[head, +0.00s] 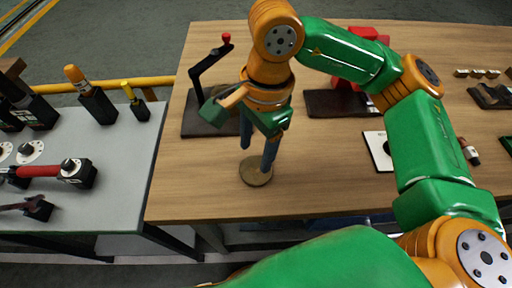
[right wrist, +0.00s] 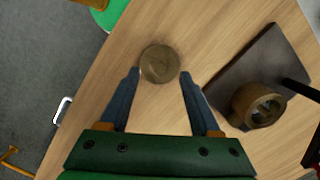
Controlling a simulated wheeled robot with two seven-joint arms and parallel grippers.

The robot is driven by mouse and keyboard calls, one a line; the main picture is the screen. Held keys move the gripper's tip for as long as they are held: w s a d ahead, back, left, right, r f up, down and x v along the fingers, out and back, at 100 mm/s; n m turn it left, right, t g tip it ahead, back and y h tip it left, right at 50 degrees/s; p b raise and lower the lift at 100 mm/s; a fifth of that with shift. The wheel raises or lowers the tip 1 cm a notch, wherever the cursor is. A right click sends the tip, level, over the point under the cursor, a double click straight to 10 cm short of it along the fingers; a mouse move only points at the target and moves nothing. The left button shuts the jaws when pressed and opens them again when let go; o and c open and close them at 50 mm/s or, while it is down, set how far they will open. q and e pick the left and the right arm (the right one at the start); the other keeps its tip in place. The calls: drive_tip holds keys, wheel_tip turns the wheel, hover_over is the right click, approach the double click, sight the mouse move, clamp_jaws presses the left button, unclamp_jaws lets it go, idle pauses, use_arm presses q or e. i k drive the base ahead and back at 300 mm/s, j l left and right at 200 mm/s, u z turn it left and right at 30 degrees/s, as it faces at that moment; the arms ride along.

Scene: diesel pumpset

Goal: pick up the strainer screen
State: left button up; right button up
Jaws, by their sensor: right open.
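The strainer screen looks to be the small round brass-brown disc (head: 256,172) lying flat on the wooden table near its front left part. It also shows in the right wrist view (right wrist: 159,64), beyond and between the fingertips. My right gripper (head: 258,160) points down over the disc with its blue fingers apart. In the right wrist view my right gripper (right wrist: 160,78) is open and empty, one finger on either side of the disc's near edge. I cannot tell whether the fingers touch it. My left gripper is not in view.
A dark plate with a crank stand (head: 205,115) is behind the disc; the right wrist view shows a brass ring (right wrist: 257,105) on it. A white-edged board (head: 377,150) lies to the right. A grey table (head: 115,180) with tools stands left. Wood in front of the disc is clear.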

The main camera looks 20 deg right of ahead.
sight(222, 97)
drive_tip(key=k, duration=1.5)
